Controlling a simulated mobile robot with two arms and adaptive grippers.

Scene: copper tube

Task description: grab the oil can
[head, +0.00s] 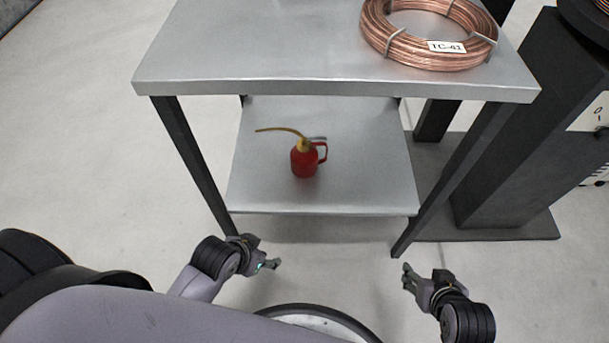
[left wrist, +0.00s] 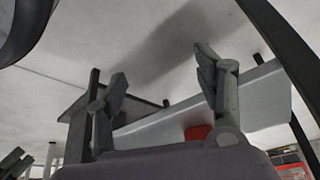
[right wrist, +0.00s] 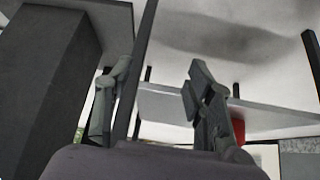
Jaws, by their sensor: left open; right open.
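The red oil can (head: 304,161) stands upright on the lower shelf of the metal table, in the head view. Its brass spout points left and its handle is on the right. My left gripper (head: 273,264) is open and empty in front of the shelf, to the lower left of the can. My right gripper (head: 408,279) is open and empty to the lower right, near the table's front right leg. Part of a red thing, likely the can, shows in the left wrist view (left wrist: 197,132) behind my left fingers (left wrist: 162,95). A red patch also shows in the right wrist view behind my right fingers (right wrist: 155,105).
The lower shelf (head: 255,190) is otherwise nearly bare. The table top (head: 250,50) overhangs it and holds a copper tube coil (head: 425,50). Dark table legs (head: 195,160) flank the shelf. A dark column (head: 530,130) on a base plate stands at the right.

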